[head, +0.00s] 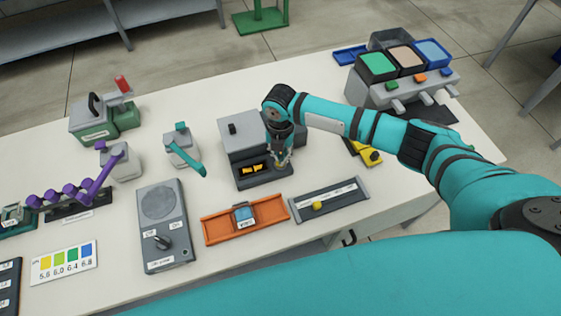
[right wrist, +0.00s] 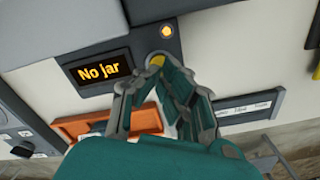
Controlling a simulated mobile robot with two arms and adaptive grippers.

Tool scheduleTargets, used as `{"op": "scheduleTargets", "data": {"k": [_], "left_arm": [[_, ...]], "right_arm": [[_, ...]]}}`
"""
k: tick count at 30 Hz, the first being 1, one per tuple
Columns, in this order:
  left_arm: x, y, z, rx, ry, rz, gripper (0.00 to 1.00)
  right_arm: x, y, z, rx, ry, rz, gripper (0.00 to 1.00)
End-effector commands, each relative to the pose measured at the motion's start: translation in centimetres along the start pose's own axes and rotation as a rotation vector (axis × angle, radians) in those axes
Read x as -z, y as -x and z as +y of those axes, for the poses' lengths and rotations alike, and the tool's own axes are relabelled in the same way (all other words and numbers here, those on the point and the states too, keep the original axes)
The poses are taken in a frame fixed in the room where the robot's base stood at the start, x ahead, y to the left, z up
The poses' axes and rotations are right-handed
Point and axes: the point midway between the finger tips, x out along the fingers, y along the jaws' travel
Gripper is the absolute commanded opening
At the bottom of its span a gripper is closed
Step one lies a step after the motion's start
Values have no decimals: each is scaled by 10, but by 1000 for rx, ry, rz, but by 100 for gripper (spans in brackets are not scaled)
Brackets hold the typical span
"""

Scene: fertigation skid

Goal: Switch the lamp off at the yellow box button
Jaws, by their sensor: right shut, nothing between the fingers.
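My right gripper (head: 283,162) is shut and empty, pointing down at the front panel of a grey machine (head: 247,135). In the right wrist view its fingertips (right wrist: 157,62) are at a round fitting on that panel; I cannot tell whether they touch it. A small round amber lamp (right wrist: 166,31) glows on the panel, beside a display (right wrist: 101,72) reading "No jar". A yellow box (head: 366,152) with a dark round top part sits right of the machine, partly hidden by my right arm. Only a yellow sliver of something shows at the right wrist view's edge. My left gripper is out of view.
An orange tray (head: 222,226) and a grey slider panel (head: 330,197) lie in front of the machine. A grey knob box (head: 163,225) stands to the left. A dispenser with coloured tops (head: 389,85) stands at the back right. Bare table lies behind the machine.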

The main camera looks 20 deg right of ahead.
Motion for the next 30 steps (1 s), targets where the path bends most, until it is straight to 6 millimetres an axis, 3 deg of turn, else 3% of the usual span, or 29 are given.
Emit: {"op": "scheduleTargets", "data": {"k": [30], "left_arm": [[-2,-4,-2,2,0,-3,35]], "right_arm": [[0,-7,0,0,0,0,0]]}}
